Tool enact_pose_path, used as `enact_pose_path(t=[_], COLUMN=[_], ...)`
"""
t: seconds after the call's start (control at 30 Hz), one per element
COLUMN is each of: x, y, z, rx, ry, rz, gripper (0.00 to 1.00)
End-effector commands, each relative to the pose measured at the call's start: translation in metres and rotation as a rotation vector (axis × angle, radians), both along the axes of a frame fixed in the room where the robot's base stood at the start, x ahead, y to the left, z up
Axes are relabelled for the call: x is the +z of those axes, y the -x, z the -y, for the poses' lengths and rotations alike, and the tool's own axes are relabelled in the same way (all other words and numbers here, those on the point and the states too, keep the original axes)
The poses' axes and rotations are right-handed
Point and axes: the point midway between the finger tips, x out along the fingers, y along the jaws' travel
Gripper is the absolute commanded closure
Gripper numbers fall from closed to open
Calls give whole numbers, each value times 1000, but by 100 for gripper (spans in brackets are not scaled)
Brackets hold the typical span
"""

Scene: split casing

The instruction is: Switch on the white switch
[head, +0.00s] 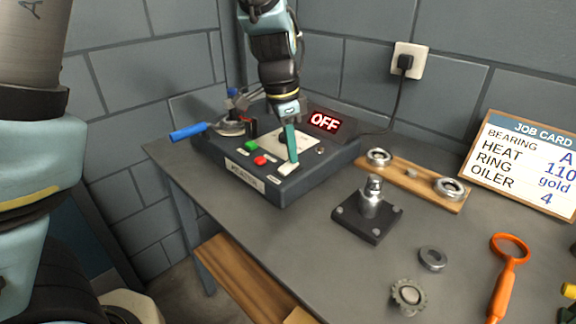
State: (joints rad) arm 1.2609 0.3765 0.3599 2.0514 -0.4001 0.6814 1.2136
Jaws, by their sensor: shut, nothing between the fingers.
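The white switch (288,170) sits at the front right of the top of a dark heater box (300,188). My gripper (293,158) is shut and empty, pointing down with its tips right at the switch. I cannot tell whether the tips press on it or are just above it. The fingers hide part of the switch and of the pale panel (276,139) behind it. The display (324,122) on the box reads OFF in red.
A green button (251,146) and a red button (261,161) sit left of the switch. A blue-handled tool (190,131) sticks out at the left.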

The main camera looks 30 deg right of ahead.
Motion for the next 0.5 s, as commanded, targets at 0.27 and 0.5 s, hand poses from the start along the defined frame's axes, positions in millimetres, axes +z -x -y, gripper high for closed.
enact_pose_path(t=[0.27, 0.5], x=[-5, -6], y=[0, 0], z=[0, 0], rx=[0, 1], ry=[0, -1], rz=[0, 0], gripper=[100, 100])
